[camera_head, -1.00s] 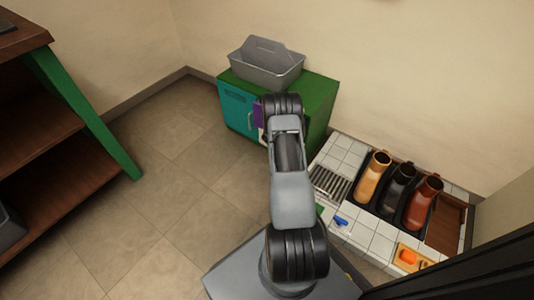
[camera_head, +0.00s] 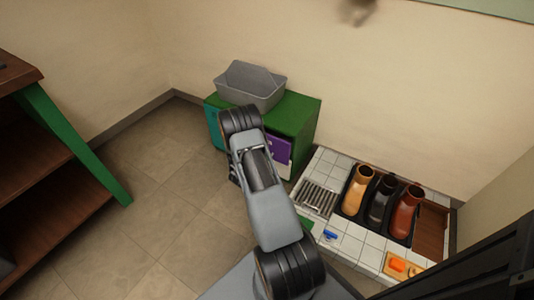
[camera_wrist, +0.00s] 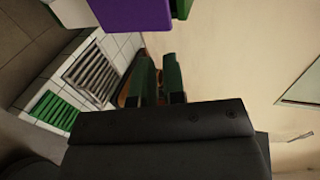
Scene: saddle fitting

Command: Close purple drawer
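The purple drawer (camera_head: 281,151) is on the front of a green cabinet (camera_head: 300,112), right of my arm in the head view. A small pale handle shows on its face. Its purple front also shows at the top of the wrist view (camera_wrist: 132,14). How far the drawer stands out is not clear. My gripper (camera_wrist: 160,76) shows in the wrist view as two green fingers with a narrow gap between them. It is empty and apart from the purple front, which is above and left of it. In the head view my arm hides the gripper and part of the cabinet front.
A grey caddy (camera_head: 251,85) stands on the cabinet, which has a teal door (camera_head: 213,126). A tiled bench (camera_head: 352,246) with a metal grille (camera_head: 318,199) and several boots is at right. A brown shelf (camera_head: 60,170) stands at left. Floor between is clear.

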